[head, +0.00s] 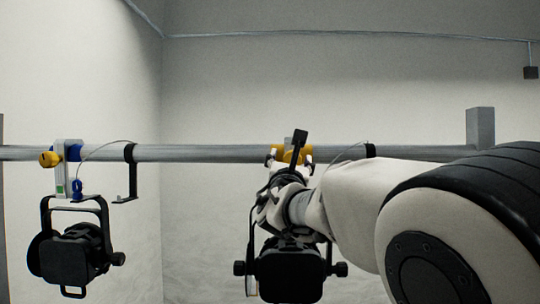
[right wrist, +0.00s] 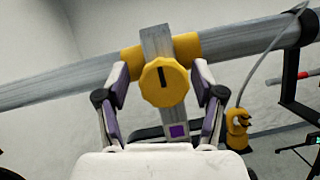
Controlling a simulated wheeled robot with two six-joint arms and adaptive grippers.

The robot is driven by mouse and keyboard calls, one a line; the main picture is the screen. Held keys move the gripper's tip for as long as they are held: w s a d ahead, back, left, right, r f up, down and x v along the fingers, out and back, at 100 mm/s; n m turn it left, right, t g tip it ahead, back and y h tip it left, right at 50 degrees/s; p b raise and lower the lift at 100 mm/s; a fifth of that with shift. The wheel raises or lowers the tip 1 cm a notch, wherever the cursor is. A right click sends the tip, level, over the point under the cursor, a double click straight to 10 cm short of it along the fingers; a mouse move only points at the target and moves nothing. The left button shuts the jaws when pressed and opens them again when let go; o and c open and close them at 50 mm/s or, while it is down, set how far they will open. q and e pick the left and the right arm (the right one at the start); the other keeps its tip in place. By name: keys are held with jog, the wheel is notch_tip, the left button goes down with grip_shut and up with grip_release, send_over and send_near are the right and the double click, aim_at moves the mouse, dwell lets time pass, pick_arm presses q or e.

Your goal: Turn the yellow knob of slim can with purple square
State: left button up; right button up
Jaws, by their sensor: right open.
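The slim can (head: 290,276) hangs from the grey pipe in the middle of the head view. Its clamp has yellow parts and a grey plate bearing a purple square (right wrist: 177,131). The round yellow knob (right wrist: 164,88), with a dark slot mark, is on the front of this clamp in the right wrist view. My right gripper (head: 290,156) is open, with its fingers (right wrist: 163,72) on either side of the knob. I cannot tell whether they touch it. The gripper and wrist hide most of the clamp in the head view. My left gripper is not in view.
Another black can (head: 72,254) hangs at the left, with a yellow knob (head: 49,159), blue clamp parts and a green square (head: 60,189). The grey pipe (head: 215,153) runs across both. A thin cable and black bracket (head: 130,175) hang between the cans.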

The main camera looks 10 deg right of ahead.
jog(key=shift+s+r, duration=0.3)
jog(key=shift+s, duration=0.55)
jog(key=shift+c, duration=1.3)
jog(key=shift+s, duration=0.1)
jog(key=c, duration=0.9)
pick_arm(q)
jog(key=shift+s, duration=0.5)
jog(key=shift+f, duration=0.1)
pick_arm(e)
jog(key=shift+f+m, duration=0.1)
jog(key=shift+m, duration=0.2)
